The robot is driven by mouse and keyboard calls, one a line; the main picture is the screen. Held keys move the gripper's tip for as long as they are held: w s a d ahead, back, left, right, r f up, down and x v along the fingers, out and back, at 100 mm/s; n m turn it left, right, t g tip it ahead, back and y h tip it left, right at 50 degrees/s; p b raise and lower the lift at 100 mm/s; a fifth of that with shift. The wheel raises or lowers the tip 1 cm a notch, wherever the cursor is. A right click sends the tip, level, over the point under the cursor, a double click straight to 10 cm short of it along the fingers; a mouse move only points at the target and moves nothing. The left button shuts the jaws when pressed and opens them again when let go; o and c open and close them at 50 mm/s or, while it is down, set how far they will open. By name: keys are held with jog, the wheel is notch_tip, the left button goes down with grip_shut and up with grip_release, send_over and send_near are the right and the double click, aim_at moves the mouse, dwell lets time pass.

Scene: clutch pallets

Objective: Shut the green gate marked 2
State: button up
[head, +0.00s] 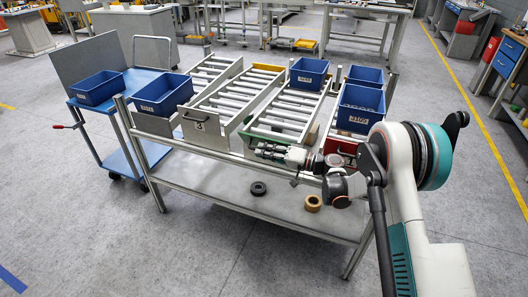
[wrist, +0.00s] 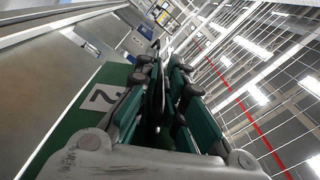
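The green gate (wrist: 62,128) fills the left of the wrist view beside my fingers, with a black 2 on a pale label (wrist: 103,97). In the head view the green gate (head: 247,127) shows only in part at the front of the second roller lane; my gripper and wrist cover much of it. My gripper (head: 259,149) is in front of that lane, fingers pointing left. Its teal-backed fingers (wrist: 164,75) lie close together with nothing visible held between them. Whether they touch the gate cannot be told.
A white gate marked 3 (head: 200,128) stands left of my gripper, and a red gate (head: 342,146) is to the right. Blue bins (head: 308,74) stand on several lanes. A black ring (head: 258,188) and a tan ring (head: 313,203) lie on the lower shelf.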

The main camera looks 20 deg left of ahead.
jog(key=shift+w+d, duration=0.25)
jog(key=shift+w, duration=0.05)
jog(key=d, duration=0.7)
jog(key=shift+s+d, duration=0.2)
jog(key=shift+s, duration=0.15)
jog(key=shift+d, duration=0.1)
